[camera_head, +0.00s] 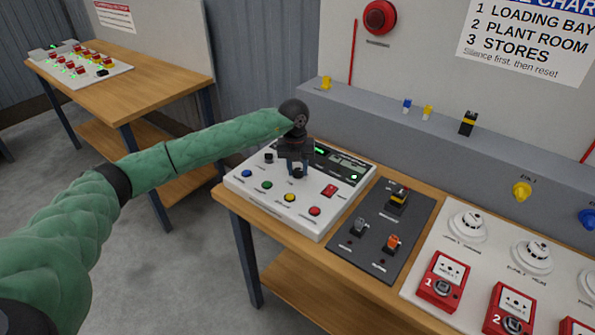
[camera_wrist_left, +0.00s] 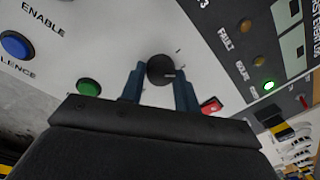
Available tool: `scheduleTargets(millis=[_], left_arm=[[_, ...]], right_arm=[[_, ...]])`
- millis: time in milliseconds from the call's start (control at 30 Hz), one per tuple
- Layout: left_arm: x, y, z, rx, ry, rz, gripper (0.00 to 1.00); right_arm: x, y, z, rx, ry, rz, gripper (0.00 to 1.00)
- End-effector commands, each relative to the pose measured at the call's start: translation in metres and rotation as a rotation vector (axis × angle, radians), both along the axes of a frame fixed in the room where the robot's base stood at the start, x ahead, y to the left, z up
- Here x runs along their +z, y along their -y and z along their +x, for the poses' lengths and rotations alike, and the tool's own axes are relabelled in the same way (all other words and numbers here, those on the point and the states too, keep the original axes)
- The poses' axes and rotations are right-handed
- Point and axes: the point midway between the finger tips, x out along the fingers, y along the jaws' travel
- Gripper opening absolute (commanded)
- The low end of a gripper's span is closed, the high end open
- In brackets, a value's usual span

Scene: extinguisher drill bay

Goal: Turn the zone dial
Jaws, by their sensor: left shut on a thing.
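The zone dial, a round black knob (camera_wrist_left: 160,69) with a light pointer line, stands on the white control panel (camera_head: 247,185). My left gripper (camera_head: 297,172) points down over the panel, its fingers on either side of the dial. In the left wrist view the gripper (camera_wrist_left: 160,88) is shut on the dial, one finger at each side. The pointer line faces right in that view. In the head view the gripper partly hides the dial. My right gripper is not in view.
The panel bears blue, green, yellow and red buttons, a red switch (camera_head: 329,191) and a lit green lamp (camera_wrist_left: 269,86). A dark switch plate (camera_head: 370,250) and a white board (camera_head: 415,270) with red call points lie to the right. A second table (camera_head: 150,82) stands at left.

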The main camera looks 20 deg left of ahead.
Motion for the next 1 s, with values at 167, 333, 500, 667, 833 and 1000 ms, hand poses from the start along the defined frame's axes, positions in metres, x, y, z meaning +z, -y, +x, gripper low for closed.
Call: scheduleTargets(millis=[167, 333, 500, 667, 833, 1000], left_arm=[[0.0013, -0.0004, 0.0008, 0.016, 0.002, -0.001, 0.09], [0.0017, -0.0004, 0.0009, 0.018, 0.002, -0.001, 0.09], [0.0017, -0.0004, 0.0009, 0.017, 0.003, 0.000, 0.09], [0.0012, -0.0003, 0.0007, 0.017, 0.002, -0.001, 0.53], [0.0007, -0.0001, 0.0004, 0.016, 0.001, -0.001, 0.53], [0.0041, -0.0002, 0.0006, 0.016, 0.002, -0.001, 0.53]], right_arm=[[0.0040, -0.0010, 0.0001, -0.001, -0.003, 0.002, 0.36], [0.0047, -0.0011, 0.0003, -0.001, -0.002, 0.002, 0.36], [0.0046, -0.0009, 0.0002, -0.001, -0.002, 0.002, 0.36], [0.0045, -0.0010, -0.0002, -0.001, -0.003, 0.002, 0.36], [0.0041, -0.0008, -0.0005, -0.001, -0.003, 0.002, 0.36], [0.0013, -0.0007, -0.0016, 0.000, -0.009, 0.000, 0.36]])
